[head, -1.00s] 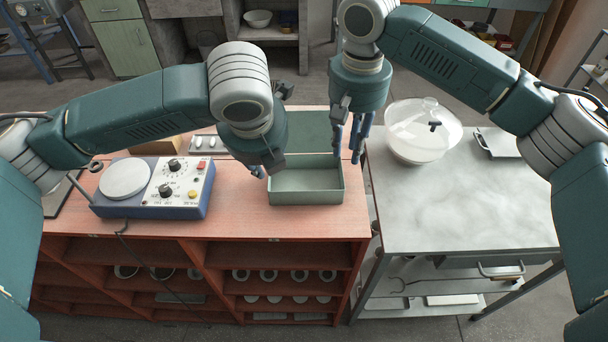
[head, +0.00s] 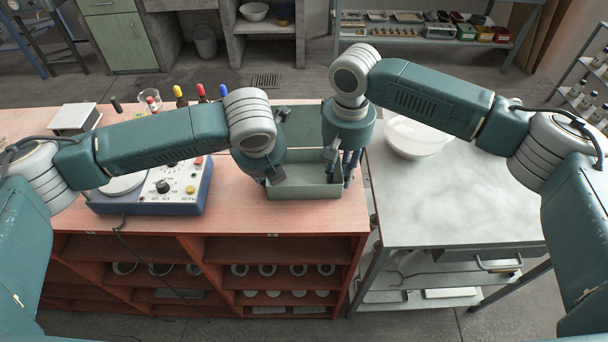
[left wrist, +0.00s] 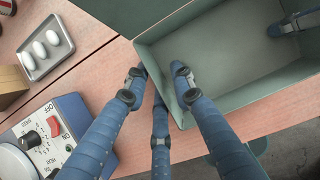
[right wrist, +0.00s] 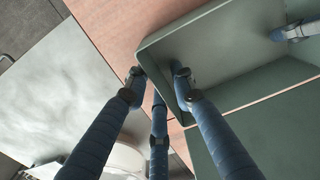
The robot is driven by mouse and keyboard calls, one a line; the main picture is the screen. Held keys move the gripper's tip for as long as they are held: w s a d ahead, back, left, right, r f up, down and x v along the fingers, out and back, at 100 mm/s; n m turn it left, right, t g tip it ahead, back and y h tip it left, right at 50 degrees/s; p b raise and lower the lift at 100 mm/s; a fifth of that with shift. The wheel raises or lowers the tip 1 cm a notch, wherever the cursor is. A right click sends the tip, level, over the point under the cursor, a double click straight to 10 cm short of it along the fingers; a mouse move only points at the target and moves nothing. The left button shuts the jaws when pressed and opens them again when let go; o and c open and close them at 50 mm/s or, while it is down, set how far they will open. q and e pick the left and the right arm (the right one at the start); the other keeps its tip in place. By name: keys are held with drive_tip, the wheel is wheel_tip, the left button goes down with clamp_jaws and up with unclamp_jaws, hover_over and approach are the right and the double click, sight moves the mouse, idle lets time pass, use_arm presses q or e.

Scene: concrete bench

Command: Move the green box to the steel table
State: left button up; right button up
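The green box (head: 303,188) is an open, empty tray-like box on the red bench, near its right end. A green panel (head: 305,122) lies directly behind it. My left gripper (left wrist: 160,78) straddles the box's left wall, one finger inside and the others outside; its fingers look apart, with gaps to the wall. My right gripper (right wrist: 157,78) straddles the right wall in the same way, also apart. Each wrist view shows a fingertip of the other gripper inside the box. The steel table (head: 450,205) stands right of the bench with a pale grey top.
A white bowl (head: 415,138) stands at the back of the steel table; its front and middle are clear. A blue device with knobs (head: 150,203) is left of the box. A small tray of white egg-shaped items (left wrist: 45,50) lies nearby. A narrow gap separates bench and table.

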use_arm(q)
clamp_jaws()
use_arm(e)
clamp_jaws()
use_arm(q)
drive_tip(key=shift+d, duration=0.1)
use_arm(e)
drive_tip(key=shift+a, duration=0.15)
